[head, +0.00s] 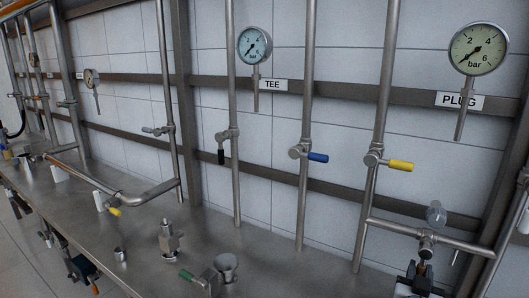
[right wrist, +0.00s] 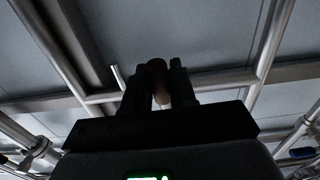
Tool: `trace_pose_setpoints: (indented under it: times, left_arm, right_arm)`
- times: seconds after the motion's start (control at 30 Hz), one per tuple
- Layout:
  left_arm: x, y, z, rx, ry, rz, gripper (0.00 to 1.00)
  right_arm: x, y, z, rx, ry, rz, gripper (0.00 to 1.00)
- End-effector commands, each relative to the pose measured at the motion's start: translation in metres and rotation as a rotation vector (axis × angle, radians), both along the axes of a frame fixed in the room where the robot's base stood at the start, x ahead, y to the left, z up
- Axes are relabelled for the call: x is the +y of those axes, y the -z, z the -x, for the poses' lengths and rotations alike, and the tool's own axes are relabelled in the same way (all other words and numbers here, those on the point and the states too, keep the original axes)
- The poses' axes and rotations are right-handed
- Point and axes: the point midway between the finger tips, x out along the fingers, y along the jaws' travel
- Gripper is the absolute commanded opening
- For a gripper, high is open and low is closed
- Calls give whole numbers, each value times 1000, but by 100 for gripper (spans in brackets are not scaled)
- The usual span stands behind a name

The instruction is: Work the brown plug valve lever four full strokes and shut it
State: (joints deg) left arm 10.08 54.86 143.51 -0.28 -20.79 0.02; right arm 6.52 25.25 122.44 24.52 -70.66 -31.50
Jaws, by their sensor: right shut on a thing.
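The plug valve (head: 427,241) sits on a horizontal pipe at the lower right in the head view, below the PLUG label (head: 460,101). My right gripper (head: 424,270) is just below the valve body, at the bottom edge of the picture. In the right wrist view, the brown lever (right wrist: 157,78) stands between the two dark fingers of my right gripper (right wrist: 161,88). The gripper is shut on it. The fingers hide part of the lever, and its exact angle is hard to tell. I do not see my left gripper.
A yellow-handled valve (head: 376,161) and a blue-handled valve (head: 301,153) are on upright pipes to the left. A pressure gauge (head: 478,49) hangs above. Fittings, one with a green handle (head: 187,275), stand on the steel bench (head: 270,262). A slanted pipe (head: 505,235) is close at the right.

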Motion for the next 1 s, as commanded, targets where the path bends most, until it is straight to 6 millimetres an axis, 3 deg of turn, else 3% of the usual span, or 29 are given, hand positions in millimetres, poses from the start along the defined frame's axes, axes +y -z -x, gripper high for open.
trace_pose_setpoints:
  times: [0.53,1.0]
  left_arm:
    - [0,-18,0,0,0,0,43]
    - [0,-45,0,0,0,0,43]
  right_arm:
    - [-29,-12,18,304,2,500,0]
    - [-47,-38,28,572,2,932,0]
